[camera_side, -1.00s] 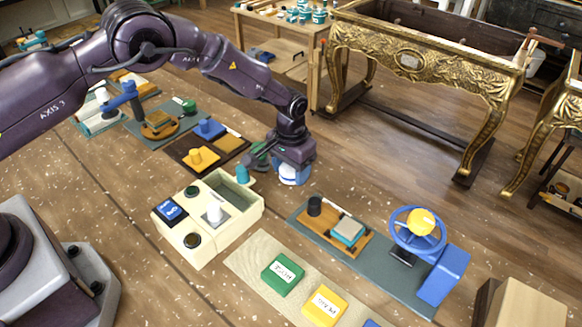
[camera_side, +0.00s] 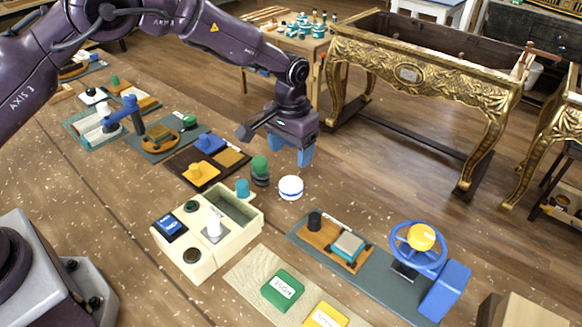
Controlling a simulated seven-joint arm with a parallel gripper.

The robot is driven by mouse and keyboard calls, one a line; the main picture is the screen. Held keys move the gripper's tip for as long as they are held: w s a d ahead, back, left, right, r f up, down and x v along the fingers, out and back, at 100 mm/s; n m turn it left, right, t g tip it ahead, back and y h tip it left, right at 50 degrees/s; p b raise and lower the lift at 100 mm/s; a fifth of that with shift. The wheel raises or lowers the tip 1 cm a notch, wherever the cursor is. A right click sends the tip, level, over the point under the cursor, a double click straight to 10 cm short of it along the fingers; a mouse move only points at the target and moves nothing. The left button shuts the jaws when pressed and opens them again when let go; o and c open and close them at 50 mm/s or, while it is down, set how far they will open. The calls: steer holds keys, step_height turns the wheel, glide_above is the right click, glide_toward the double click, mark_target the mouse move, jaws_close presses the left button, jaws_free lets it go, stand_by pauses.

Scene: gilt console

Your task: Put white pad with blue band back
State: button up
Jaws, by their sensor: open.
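The white pad with a blue band (camera_side: 290,187) is a small round piece on the brown table, right of the cream box. It stands free of my gripper. My gripper (camera_side: 290,158) is open and empty, its blue fingers pointing down, raised above and slightly behind the pad. The cream box (camera_side: 208,259) has an open empty-looking compartment, a white peg, a blue labelled tile and dark round knobs. A green-topped dark round piece (camera_side: 260,170) stands just left of the pad.
A teal cylinder (camera_side: 242,188) stands at the cream box's rear edge. A grey mat (camera_side: 385,290) with a blue wheel (camera_side: 418,238) lies at right. A pale board (camera_side: 246,281) with green and yellow blocks lies in front. Bare table surrounds the pad's right side.

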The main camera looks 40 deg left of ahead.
steer(key=shift+r, duration=1.15)
steer(key=s+a+r+t, duration=0.1)
steer(key=s+a+r, duration=0.2)
steer(key=s+r, duration=0.5)
steer(key=s+a+r+t, duration=0.25)
steer(key=s+r, duration=0.25)
steer(key=r, duration=0.7)
steer(key=s+a+r+t, duration=0.1)
steer(key=s+a, duration=0.1)
steer(key=s, duration=0.7)
steer(key=s+a+r+t, duration=0.1)
steer(key=s+a, duration=0.1)
steer(key=s, duration=0.7)
steer(key=shift+s+a, duration=0.25)
steer(key=shift+s, duration=0.05)
